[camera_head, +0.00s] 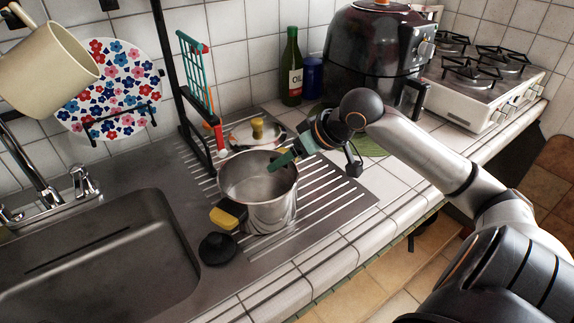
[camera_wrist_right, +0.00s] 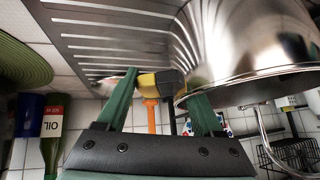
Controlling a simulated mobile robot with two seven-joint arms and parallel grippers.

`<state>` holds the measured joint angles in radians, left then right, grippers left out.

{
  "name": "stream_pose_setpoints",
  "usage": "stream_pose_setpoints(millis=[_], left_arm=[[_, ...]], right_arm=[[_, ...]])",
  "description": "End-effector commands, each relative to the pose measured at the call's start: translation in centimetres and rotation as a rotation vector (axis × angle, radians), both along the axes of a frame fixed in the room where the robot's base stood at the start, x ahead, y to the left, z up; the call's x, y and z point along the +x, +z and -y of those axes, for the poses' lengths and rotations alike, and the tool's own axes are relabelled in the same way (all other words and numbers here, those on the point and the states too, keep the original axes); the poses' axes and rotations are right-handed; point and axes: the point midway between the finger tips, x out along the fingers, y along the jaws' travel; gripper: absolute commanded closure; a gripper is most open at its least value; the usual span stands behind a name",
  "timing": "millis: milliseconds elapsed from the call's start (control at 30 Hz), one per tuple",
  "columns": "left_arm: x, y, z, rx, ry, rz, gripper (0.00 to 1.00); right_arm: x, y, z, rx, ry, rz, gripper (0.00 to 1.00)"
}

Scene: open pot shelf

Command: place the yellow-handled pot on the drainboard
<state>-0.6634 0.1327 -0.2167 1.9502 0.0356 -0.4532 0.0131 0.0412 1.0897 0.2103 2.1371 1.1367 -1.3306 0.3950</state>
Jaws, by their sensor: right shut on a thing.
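The steel pot (camera_head: 272,200) with yellow handles is upright over the ribbed drainboard (camera_head: 335,185). Its near yellow handle (camera_head: 225,217) points to the lower left. My right gripper (camera_head: 283,159) is at the pot's far right side, with its green fingers closed on the opposite handle. In the right wrist view, which is upside down, that yellow and black handle (camera_wrist_right: 155,82) sits between the fingers, next to the pot wall (camera_wrist_right: 240,45). I cannot tell whether the pot's base touches the drainboard. The pot looks empty. My left gripper is not in view.
A lid with a yellow knob (camera_head: 257,130) lies behind the pot, beside a dark rack (camera_head: 197,140). A sink (camera_head: 95,265) is left, with a black round thing (camera_head: 217,248) near its edge. An oil bottle (camera_head: 291,70) and dark cooker (camera_head: 370,55) stand behind.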

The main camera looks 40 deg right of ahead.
Motion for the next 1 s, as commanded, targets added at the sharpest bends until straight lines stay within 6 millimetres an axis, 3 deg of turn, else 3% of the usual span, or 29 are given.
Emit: stream_pose_setpoints(millis=[333, 367, 600, 1000], left_arm=[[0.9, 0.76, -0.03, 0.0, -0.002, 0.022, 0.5], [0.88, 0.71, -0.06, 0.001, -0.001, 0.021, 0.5], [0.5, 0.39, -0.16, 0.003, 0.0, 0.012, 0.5], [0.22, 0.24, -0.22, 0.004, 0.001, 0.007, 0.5]], right_arm=[[0.07, 0.15, -0.05, 0.003, -0.001, 0.007, 1.0], [-0.03, -0.17, -0.02, 0.0, 0.0, -0.001, 0.31], [-0.01, -0.15, -0.03, 0.001, 0.001, 0.0, 0.04], [-0.27, 0.44, 0.05, 0.001, 0.001, 0.0, 0.02]])
